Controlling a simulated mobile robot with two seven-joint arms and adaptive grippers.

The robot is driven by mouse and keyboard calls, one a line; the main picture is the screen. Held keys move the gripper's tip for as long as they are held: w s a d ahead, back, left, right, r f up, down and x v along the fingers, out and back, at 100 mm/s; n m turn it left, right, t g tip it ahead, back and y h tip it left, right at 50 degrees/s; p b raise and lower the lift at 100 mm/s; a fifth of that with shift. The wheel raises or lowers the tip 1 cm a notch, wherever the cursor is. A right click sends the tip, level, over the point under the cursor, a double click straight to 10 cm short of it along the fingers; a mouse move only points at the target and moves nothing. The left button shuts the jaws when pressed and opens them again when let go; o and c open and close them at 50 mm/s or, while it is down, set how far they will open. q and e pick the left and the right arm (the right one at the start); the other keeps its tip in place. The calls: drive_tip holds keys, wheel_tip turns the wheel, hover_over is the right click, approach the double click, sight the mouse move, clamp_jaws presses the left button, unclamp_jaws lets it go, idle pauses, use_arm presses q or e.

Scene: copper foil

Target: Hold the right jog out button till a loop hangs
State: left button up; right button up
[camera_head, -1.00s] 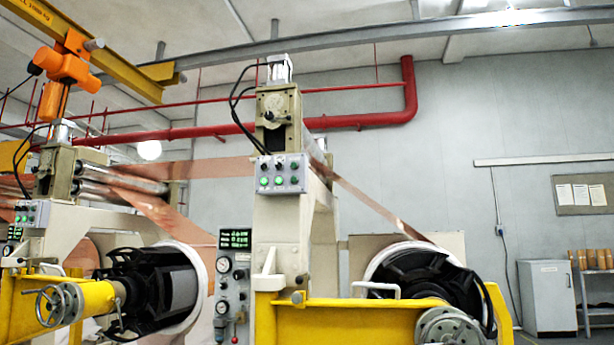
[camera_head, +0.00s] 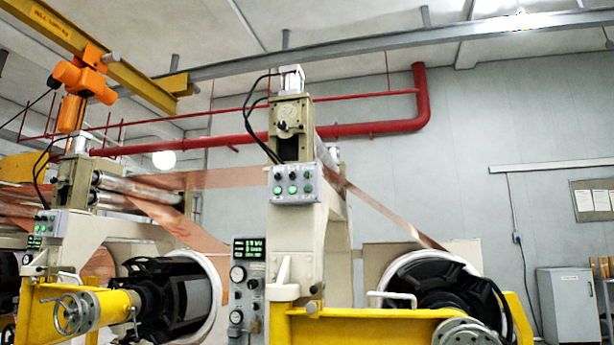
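The right button box (camera_head: 292,184) is a small grey panel on the front of the right cream column, with a row of dark knobs above a row of green-lit buttons. I cannot read which button is jog out. A copper strip (camera_head: 388,215) runs straight and slanting from the rollers behind this column down to the right reel (camera_head: 430,285). No hanging loop shows in it. Neither of my grippers is in view.
Yellow reel arms (camera_head: 380,326) with a handwheel stand low in front. A gauge and display panel (camera_head: 247,285) stands left of the right column. A left machine stand (camera_head: 75,205) has its own button box. A grey cabinet (camera_head: 567,303) stands at the right wall.

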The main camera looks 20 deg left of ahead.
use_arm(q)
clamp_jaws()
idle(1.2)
